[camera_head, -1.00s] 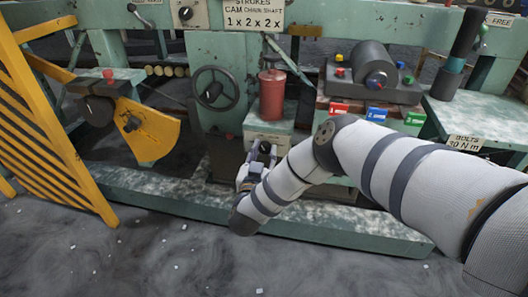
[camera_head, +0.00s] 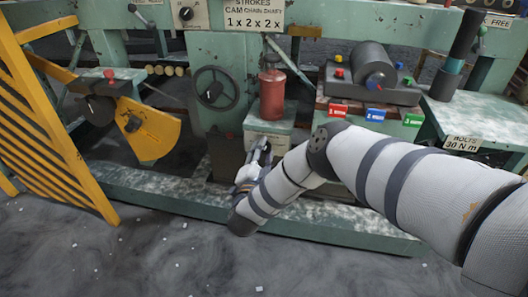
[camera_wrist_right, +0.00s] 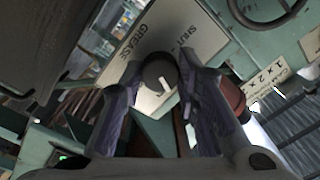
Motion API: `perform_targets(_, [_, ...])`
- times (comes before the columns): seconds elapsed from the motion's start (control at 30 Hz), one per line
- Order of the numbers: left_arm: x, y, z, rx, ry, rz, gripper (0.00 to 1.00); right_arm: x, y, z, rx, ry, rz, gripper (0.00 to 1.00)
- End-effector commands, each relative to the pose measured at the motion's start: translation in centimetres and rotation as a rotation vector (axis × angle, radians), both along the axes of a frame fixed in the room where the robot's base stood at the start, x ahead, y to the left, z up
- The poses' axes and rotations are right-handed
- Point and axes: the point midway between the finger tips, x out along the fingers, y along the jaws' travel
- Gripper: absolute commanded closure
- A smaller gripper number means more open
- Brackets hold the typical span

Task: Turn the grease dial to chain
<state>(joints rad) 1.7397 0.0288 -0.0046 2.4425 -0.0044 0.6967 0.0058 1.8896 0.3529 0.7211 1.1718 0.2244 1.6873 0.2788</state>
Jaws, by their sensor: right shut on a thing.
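The grease dial (camera_wrist_right: 158,73) is a dark round knob with a pale mark on its lower right side in the right wrist view. It sits on a light plate (camera_wrist_right: 172,38) where I can read GREASE and SHUT; the word chain is not legible. My right gripper (camera_wrist_right: 161,66) is shut on the dial, a finger on each side. In the head view my right gripper (camera_head: 259,153) is at the front of the small green box (camera_head: 283,127) below the red canister, and it hides the dial. My left gripper is not in view.
A red canister (camera_head: 271,95) stands on the box, with a black handwheel (camera_head: 216,88) to its left. Coloured blocks, including a blue one (camera_head: 375,115), and a grey roller (camera_head: 372,64) are to the right. A yellow striped guard (camera_head: 45,130) stands at the left.

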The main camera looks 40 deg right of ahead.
Motion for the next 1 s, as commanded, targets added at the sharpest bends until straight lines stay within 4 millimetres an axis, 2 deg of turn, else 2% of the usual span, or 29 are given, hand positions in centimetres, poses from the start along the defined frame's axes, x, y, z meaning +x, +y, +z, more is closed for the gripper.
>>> perform_targets(0.3, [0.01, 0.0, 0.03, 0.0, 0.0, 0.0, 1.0, 0.04, 0.13, -0.02, 0.071, -0.082, 0.003, 0.99])
perform_targets(0.83, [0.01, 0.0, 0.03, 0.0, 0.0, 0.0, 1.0, 0.04, 0.15, -0.02, 0.085, -0.098, 0.003, 0.99])
perform_targets(0.87, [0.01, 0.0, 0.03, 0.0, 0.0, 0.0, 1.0, 0.05, 0.15, -0.03, 0.085, -0.097, 0.003, 0.69])
perform_targets(0.93, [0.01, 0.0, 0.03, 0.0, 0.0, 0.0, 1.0, 0.04, 0.13, -0.01, 0.085, -0.097, 0.003, 0.53])
perform_targets(1.0, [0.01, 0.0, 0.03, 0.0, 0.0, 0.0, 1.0, 0.04, 0.12, -0.01, 0.084, -0.098, 0.002, 0.51])
